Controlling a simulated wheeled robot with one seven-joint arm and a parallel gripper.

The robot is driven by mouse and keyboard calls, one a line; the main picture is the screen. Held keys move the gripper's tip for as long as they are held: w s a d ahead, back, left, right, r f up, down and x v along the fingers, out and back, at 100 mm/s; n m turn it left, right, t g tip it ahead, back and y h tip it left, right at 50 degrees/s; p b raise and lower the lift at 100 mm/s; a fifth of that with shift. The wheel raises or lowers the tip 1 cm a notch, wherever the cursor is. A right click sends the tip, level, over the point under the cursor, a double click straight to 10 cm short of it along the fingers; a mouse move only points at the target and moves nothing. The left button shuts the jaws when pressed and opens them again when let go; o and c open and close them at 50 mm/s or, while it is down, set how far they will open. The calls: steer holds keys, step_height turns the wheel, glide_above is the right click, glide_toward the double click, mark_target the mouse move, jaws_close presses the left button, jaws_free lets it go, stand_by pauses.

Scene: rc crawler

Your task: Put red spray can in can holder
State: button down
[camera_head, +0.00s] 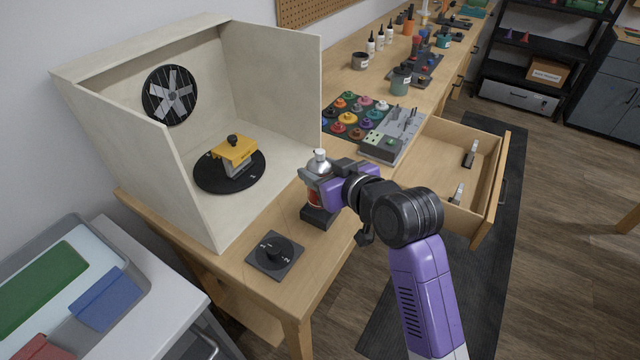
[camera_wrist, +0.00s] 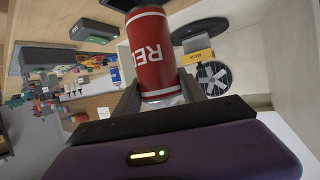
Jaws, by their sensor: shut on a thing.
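The red spray can (camera_head: 316,195) is in my gripper at the front of the bench, with its silver top upward. In the wrist view the can (camera_wrist: 152,58) shows large white letters and sits between the two fingers. My gripper (camera_head: 322,184) is shut on the can; its fingers also show in the wrist view (camera_wrist: 160,98). A black block-like base (camera_head: 318,217), perhaps the can holder, is directly below the can. I cannot tell whether the can sits in it or just above it.
A spray booth (camera_head: 270,80) with a turntable (camera_head: 212,180) stands at the left. A black dial plate (camera_head: 275,256) lies at the bench's front. A paint pot tray (camera_head: 352,116) and a grey-green box (camera_head: 380,146) lie behind. An open drawer (camera_head: 440,170) juts out at the right.

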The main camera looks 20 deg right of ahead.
steer(key=shift+f, duration=2.1)
steer(key=c, duration=0.7)
jaws_free()
steer(key=shift+f, duration=0.15)
steer(key=shift+o, duration=0.2)
steer(key=shift+d+r, duration=0.1)
steer(key=shift+r, duration=0.15)
steer(key=v, duration=1.2)
steer(key=shift+b, duration=0.35)
steer(key=shift+f, duration=0.15)
